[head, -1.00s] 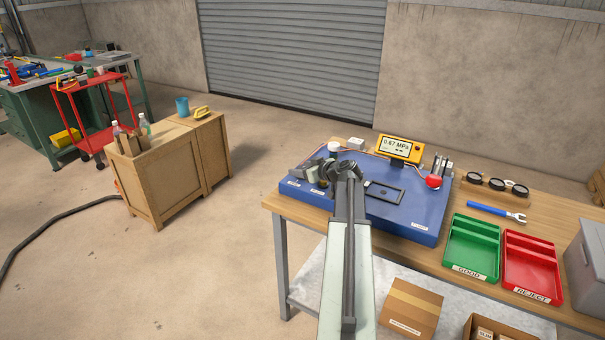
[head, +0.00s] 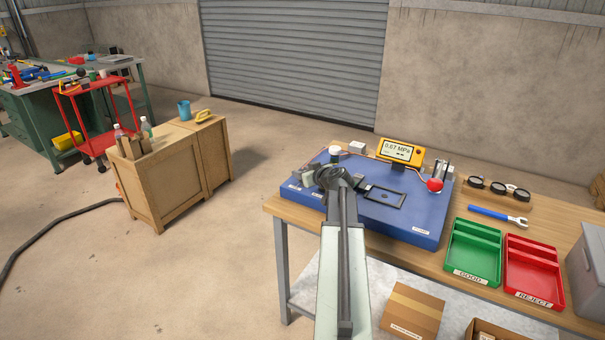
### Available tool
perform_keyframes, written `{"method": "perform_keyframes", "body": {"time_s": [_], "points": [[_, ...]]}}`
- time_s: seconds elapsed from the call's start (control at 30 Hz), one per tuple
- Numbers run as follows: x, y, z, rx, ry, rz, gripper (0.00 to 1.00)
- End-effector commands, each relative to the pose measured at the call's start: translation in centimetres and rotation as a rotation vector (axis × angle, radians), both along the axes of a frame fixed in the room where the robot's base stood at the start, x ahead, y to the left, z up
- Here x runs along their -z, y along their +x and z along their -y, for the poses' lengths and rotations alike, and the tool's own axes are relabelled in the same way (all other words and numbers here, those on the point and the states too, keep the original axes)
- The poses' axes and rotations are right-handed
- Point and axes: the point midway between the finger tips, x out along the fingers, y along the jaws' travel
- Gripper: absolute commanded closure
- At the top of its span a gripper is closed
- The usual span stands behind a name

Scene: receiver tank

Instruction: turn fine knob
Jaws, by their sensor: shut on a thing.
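The blue test rig (head: 405,222) lies on the bench with a yellow digital gauge (head: 400,151) at its back; its display shows a reading in MPa, too small to read surely. A white-capped part (head: 335,150) and a red knob or ball (head: 435,185) stand on the rig. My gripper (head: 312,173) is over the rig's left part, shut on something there. My own wrist and arm cover the fingertips and the held thing, so I cannot make out the fine knob itself.
Green GOOD tray (head: 474,274) and red REJECT tray (head: 531,294) lie to the right, with a blue wrench (head: 497,215) and small round gauges (head: 497,187) behind. A grey box (head: 588,262) stands at the right edge. The floor left of the bench is clear up to the wooden crates (head: 160,190).

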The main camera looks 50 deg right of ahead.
Motion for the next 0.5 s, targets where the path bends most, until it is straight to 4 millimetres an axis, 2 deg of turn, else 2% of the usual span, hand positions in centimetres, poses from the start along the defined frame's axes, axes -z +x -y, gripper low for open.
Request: {"method": "perform_keyframes", "body": {"time_s": [0.5], "points": [[-0.06, 0.11, -0.23, 0.419, -0.007, 0.0, 1.0]]}}
